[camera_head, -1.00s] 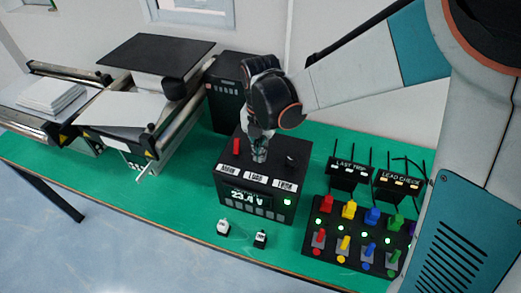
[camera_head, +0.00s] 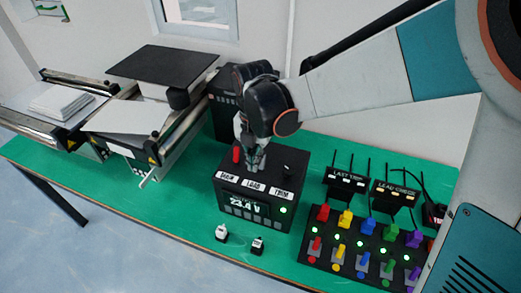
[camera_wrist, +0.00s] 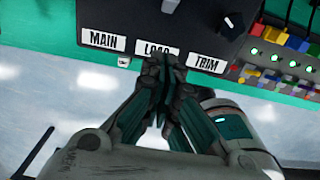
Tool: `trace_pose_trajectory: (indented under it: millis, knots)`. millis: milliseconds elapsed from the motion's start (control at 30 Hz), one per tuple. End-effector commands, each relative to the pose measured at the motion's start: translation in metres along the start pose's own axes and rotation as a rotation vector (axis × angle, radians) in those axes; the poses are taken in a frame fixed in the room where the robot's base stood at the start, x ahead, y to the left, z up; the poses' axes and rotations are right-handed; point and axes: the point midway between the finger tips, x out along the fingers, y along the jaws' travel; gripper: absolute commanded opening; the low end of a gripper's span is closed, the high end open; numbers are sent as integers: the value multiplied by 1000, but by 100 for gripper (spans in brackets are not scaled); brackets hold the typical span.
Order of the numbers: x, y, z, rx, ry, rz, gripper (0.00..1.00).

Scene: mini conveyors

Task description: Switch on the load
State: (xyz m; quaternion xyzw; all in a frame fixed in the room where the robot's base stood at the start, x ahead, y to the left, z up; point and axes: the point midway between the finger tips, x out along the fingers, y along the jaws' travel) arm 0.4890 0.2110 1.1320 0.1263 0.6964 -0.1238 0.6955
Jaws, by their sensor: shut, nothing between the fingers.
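The black power box (camera_head: 230,208) stands on the green bench, its display reading about 23.4 V and a green light lit. Its labels read MAIN, LOAD and TRIM. A red lever (camera_head: 237,155) stands up behind MAIN, and a black knob (camera_head: 289,169) sits behind TRIM. My gripper (camera_head: 255,168) is shut and points down over the middle of the box, behind the LOAD label (camera_head: 253,187). In the wrist view my gripper (camera_wrist: 162,75) overlaps the LOAD label. A small pale tip (camera_wrist: 171,5) shows just beyond that label, perhaps the load switch. Contact cannot be told.
A panel of coloured levers (camera_head: 335,252) with green lights stands at the right, below the LAST TRIP (camera_head: 346,180) and LEAD CHECK (camera_head: 394,193) units. Conveyors (camera_head: 125,145) occupy the left.

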Motion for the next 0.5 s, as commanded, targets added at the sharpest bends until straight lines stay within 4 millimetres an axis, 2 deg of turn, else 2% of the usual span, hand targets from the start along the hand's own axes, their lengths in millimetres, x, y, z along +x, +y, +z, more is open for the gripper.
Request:
trace_pose_trajectory:
  millis: [33, 200, 500]
  knots:
    - [-12, -1, 10, 4, -1, 0, 0]
    - [-39, -1, 32, 4, 0, 0, 0]
    - [-66, -1, 53, 2, 0, 0, 0]
